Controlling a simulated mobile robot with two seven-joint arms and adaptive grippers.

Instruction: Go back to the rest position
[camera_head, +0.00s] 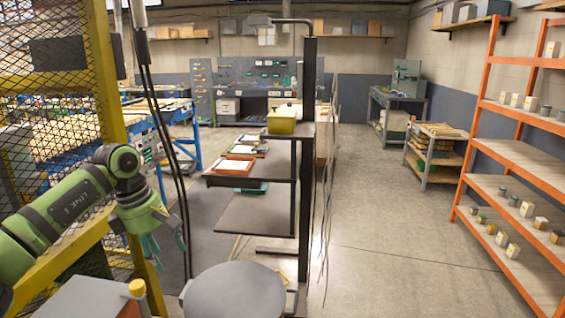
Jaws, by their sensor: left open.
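My left gripper (152,246) hangs at the end of my green left arm at the lower left. Its teal fingers point down and are apart, with nothing visible between them. It is in front of the yellow fence post and left of the dark hanging cables. My right gripper does not show in this view.
A yellow mesh fence (112,130) stands close behind my left arm. A round grey top (235,292) is at the bottom middle. A dark post (307,150) rises by a shelf stand holding a yellow bin (282,124). An orange rack (515,160) stands right; the floor between is clear.

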